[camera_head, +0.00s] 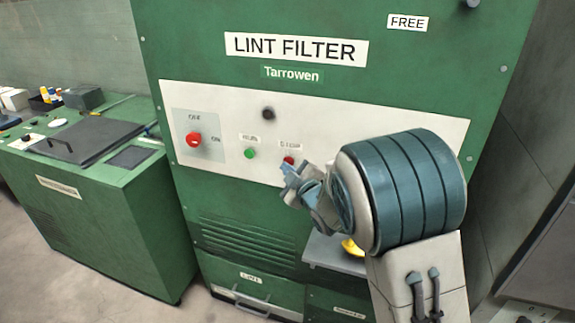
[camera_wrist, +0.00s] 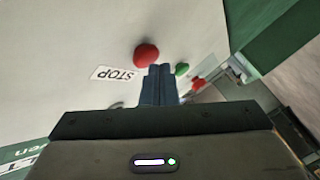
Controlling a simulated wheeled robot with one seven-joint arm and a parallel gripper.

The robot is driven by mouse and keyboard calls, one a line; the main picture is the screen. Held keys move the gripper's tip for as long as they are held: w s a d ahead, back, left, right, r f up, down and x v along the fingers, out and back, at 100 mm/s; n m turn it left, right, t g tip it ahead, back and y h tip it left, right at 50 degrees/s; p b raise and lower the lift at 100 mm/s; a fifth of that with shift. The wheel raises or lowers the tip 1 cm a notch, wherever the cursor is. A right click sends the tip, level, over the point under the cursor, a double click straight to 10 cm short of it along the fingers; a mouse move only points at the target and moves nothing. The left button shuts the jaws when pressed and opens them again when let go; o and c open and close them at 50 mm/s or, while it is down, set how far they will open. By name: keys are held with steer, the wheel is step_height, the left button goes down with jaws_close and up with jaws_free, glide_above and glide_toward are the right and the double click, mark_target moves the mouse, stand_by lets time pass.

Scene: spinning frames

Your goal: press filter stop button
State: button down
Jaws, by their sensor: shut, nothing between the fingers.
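The red stop button (camera_head: 288,160) sits on the white panel of the green lint filter machine, right of the green button (camera_head: 250,153). In the wrist view the red stop button (camera_wrist: 146,55) is beside its STOP label (camera_wrist: 115,74). My gripper (camera_head: 290,172) is shut and empty, close in front of the panel. In the wrist view its fingertips (camera_wrist: 161,70) are just right of the red button and overlap its edge. I cannot tell whether they touch it. The green button (camera_wrist: 182,69) shows just beyond the fingers.
A red rotary switch (camera_head: 194,139) is on the panel's left. A dark round fitting (camera_head: 268,113) is above the buttons. A grey shelf (camera_head: 325,250) with a yellow object (camera_head: 352,247) juts out below. A green cabinet (camera_head: 100,200) stands at the left.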

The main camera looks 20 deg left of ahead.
steer(key=shift+s, duration=0.45)
steer(key=shift+s+a, duration=0.1)
steer(key=s+b, duration=0.3)
steer(key=s, duration=0.2)
steer(key=shift+a, duration=0.15)
steer(key=shift+w, duration=0.1)
stand_by(0.4)
